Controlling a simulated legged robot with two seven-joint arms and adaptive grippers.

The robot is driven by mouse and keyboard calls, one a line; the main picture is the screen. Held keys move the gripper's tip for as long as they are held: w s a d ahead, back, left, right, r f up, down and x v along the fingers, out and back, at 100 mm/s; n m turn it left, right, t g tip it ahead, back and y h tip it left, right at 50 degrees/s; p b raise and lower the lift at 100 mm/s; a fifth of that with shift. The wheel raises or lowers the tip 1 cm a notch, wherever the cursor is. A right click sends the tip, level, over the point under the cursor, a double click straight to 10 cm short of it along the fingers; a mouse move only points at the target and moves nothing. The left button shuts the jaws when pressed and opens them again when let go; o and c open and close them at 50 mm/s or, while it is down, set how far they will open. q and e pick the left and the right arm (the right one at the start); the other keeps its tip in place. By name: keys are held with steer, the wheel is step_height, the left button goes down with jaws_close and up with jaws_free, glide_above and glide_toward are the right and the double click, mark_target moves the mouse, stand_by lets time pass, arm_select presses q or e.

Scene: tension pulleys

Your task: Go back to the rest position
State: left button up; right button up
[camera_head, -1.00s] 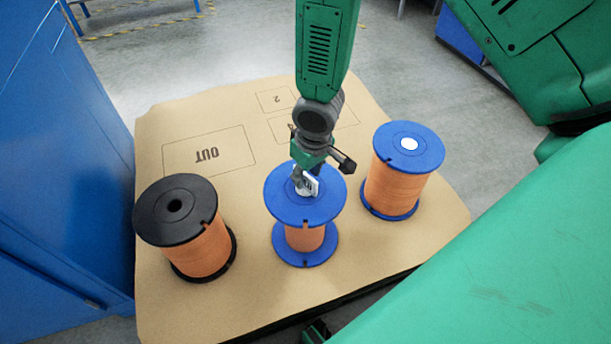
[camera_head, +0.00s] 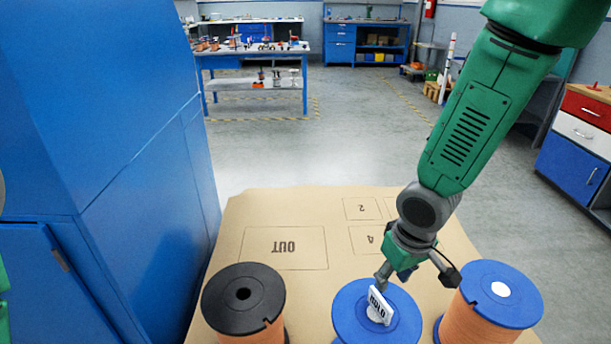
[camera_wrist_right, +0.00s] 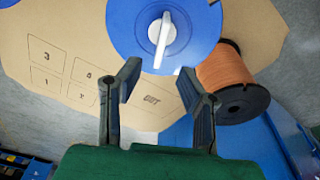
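My right gripper (camera_head: 416,277) is above the middle blue spool (camera_head: 348,322), with its fingers spread. In the right wrist view its two fingers (camera_wrist_right: 160,72) are apart and nothing is between them. My left gripper is not in view.
A black-flanged spool (camera_head: 243,294) stands to the left and another blue-flanged spool (camera_head: 502,292) to the right. The tan tabletop (camera_head: 285,207) has printed outlines and is bare toward the back. A tall blue cabinet (camera_head: 110,130) borders the left side.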

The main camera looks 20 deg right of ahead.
steer(key=s+f+m+g, duration=0.1)
steer(key=s+f, duration=1.6)
steer(key=s, duration=0.4)
steer(key=shift+d+f, duration=0.2)
steer(key=shift+d, duration=0.1)
steer(key=shift+w, duration=0.1)
